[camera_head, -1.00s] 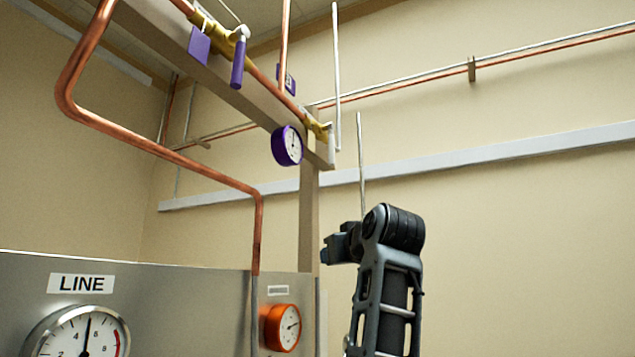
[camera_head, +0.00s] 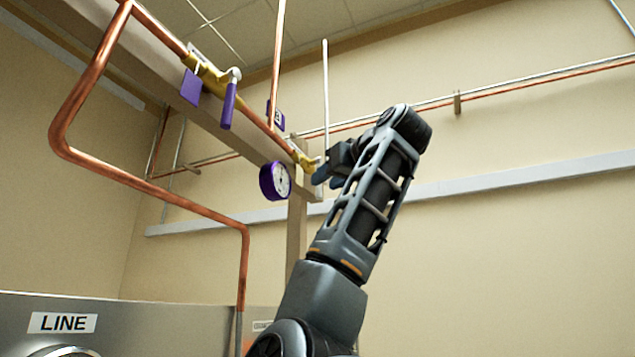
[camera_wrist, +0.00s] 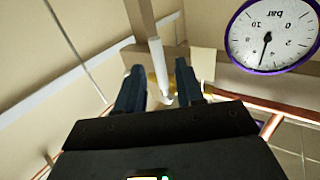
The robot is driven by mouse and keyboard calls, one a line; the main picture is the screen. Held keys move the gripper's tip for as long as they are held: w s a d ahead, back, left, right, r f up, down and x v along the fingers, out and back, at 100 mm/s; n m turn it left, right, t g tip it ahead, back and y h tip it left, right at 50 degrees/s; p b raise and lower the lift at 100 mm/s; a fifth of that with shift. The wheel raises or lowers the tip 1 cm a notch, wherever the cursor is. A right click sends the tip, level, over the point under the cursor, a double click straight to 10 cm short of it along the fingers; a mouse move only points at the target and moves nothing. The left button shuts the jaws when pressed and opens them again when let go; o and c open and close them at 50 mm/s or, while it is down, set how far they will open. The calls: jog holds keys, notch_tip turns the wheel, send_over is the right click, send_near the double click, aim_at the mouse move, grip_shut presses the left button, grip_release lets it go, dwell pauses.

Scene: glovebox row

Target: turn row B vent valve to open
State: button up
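A valve with a brass body (camera_head: 208,72) and a hanging purple lever (camera_head: 229,106) sits on the copper pipe along the beam. A second brass fitting (camera_head: 303,158) is at the beam's near end, beside a pale upright rod (camera_head: 325,90). I cannot read a row B or vent label. My gripper (camera_head: 325,172) is raised close to this end fitting. In the wrist view my gripper (camera_wrist: 160,88) is open, with its two dark fingers apart. The pale rod (camera_wrist: 158,65) and some brass show between or beyond them; I cannot tell whether they touch.
A purple-rimmed gauge (camera_head: 275,181) hangs under the beam close to my gripper; it also shows in the wrist view (camera_wrist: 270,38). A small purple tag (camera_head: 277,117) is above. A bent copper pipe (camera_head: 150,175) and a LINE panel (camera_head: 160,325) are at left. Room at right is free.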

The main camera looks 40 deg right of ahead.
jog(key=shift+p+x, duration=0.6)
jog(key=shift+x, duration=1.6)
grip_shut()
